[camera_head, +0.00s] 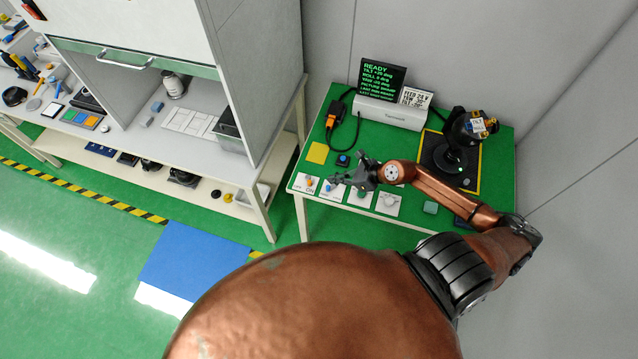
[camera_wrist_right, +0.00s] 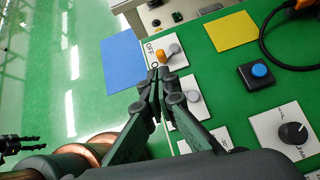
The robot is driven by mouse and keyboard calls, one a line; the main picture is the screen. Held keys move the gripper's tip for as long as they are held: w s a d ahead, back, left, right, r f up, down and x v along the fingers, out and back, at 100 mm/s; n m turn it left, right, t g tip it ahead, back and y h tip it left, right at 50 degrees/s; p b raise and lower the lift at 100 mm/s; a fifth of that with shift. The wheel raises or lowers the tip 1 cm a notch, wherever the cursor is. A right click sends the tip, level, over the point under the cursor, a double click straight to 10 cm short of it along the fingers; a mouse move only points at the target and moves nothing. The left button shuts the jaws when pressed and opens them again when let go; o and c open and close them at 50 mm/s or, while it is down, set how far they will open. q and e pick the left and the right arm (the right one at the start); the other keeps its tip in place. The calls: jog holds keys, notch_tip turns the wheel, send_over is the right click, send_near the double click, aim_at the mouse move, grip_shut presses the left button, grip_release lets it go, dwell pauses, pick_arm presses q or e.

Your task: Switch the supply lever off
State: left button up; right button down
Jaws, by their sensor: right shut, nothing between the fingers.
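The supply lever, with an orange knob (camera_head: 309,182), stands on a white plate at the front left of the green table. In the right wrist view the orange knob (camera_wrist_right: 162,57) shows just beyond my fingertips, with OFF printed on its plate and a second label partly covered. My right gripper (camera_head: 336,182) is shut and empty, just right of the lever in the head view. Its fingertips (camera_wrist_right: 158,74) overlap the plate in the wrist view; I cannot tell whether they touch it. A dark gripper, apparently my left (camera_wrist_right: 20,144), shows at the wrist view's left edge, its opening unclear.
More control plates stand in a row to the right, including one with a black dial (camera_wrist_right: 293,132). A yellow square (camera_head: 317,153) and a blue button (camera_head: 343,159) lie behind. A display screen (camera_head: 382,78) and a gimbal camera (camera_head: 466,130) stand farther back.

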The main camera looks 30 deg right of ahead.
jog(key=shift+s+d+f+n+g, duration=0.3)
jog(key=shift+s+d+f, duration=0.1)
jog(key=shift+f, duration=0.1)
jog(key=x, duration=1)
jog(key=shift+p, duration=0.35)
jog(key=shift+w, duration=0.1)
